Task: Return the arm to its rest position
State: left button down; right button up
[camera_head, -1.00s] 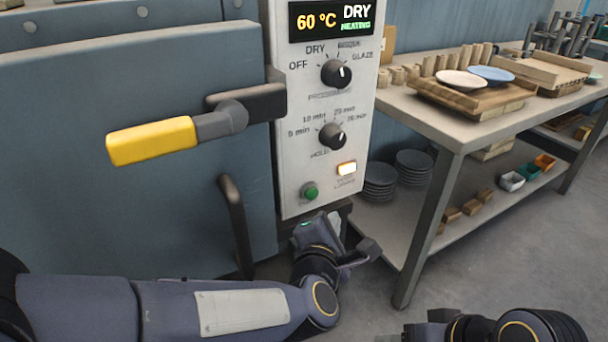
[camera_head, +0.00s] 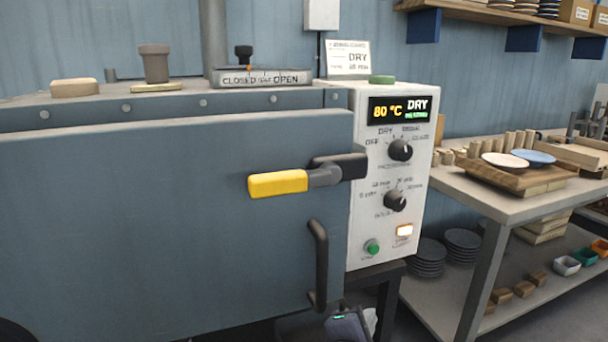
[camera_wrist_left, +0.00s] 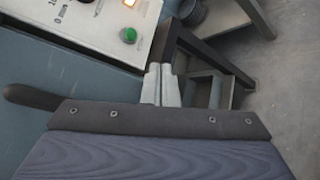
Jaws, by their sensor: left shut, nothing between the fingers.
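My left gripper (camera_head: 370,320) shows at the bottom edge of the head view, below the control panel, with most of the arm out of frame. In the left wrist view its pale fingers (camera_wrist_left: 160,82) are together and empty, apart from the panel. The dryer door (camera_head: 160,220) is closed, with a yellow-gripped latch handle (camera_head: 278,184) lying roughly level. The control panel (camera_head: 362,215) has a display (camera_head: 398,110) reading 80 °C DRY, two black knobs, a lit amber lamp (camera_head: 404,231) and a green button (camera_head: 372,247). My right gripper is out of view.
A black vertical door handle (camera_head: 318,265) juts out just above my left wrist. A metal table (camera_head: 515,208) with boards and plates stands to the right, with stacked plates (camera_head: 430,258) on its lower shelf. Bare floor shows in the wrist view (camera_wrist_left: 285,90).

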pick_arm(q)
jog(key=s+a+f+m+g, duration=0.15)
jog(key=s+a+m, duration=0.35)
jog(key=a, duration=0.6)
jog(key=s+a+m+g, duration=0.35)
jog(key=a+m, duration=0.35)
jog(key=a, duration=0.5)
jog(key=s+a+f+m+g+y, duration=0.3)
jog(key=s+a+f+m, duration=0.35)
jog(key=s, duration=0.55)
notch_tip(320, 180, up, 30)
jog(key=a+n+p, duration=0.1)
jog(key=p, duration=2.9)
jog(key=shift+a, duration=0.4)
